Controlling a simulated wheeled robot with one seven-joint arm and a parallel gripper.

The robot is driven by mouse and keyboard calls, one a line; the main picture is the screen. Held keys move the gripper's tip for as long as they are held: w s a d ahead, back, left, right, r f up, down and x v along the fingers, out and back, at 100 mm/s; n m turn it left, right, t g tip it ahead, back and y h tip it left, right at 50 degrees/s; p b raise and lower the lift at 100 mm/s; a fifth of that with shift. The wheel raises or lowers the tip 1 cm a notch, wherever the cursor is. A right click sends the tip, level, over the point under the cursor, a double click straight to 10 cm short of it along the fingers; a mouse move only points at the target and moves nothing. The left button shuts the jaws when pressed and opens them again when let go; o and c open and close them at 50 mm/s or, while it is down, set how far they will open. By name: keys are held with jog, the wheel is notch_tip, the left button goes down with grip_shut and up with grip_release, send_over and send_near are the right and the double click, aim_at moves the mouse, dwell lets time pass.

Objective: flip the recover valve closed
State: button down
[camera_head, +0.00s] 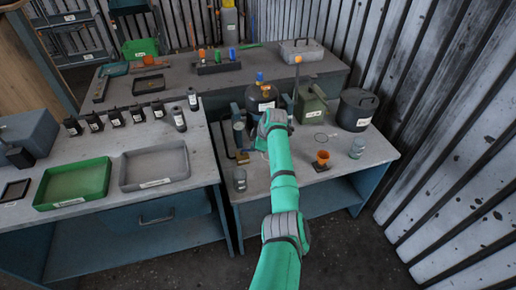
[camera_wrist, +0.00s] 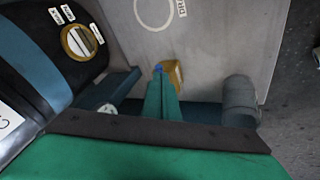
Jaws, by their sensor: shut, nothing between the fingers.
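My gripper (camera_wrist: 160,78) shows its green fingers together in the wrist view, with nothing held. A small blue tip and a yellow-brown block (camera_wrist: 174,72) show right by the fingertips; I cannot tell whether they touch. Left of the fingers is a dark rounded body (camera_wrist: 30,75) with a teal band, a brass-ringed round part (camera_wrist: 79,41) and small white labels. I cannot read which label, if any, marks the recover valve, so the valve is not clearly identified. In the head view my arm's end hides the fingers, in front of a black vessel (camera_head: 262,97) with blue and orange tops.
The left bench holds a green tray (camera_head: 75,183) and a grey tray (camera_head: 155,166).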

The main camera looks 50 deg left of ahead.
jog(key=shift+w+d+f, duration=0.1)
jog(key=shift+s+a, duration=0.8)
jog(key=shift+w+d, duration=0.1)
jog(key=shift+d, duration=0.05)
jog(key=s+d+v, duration=0.1)
jog(key=v, duration=1.2)
jog(key=shift+f, duration=0.2)
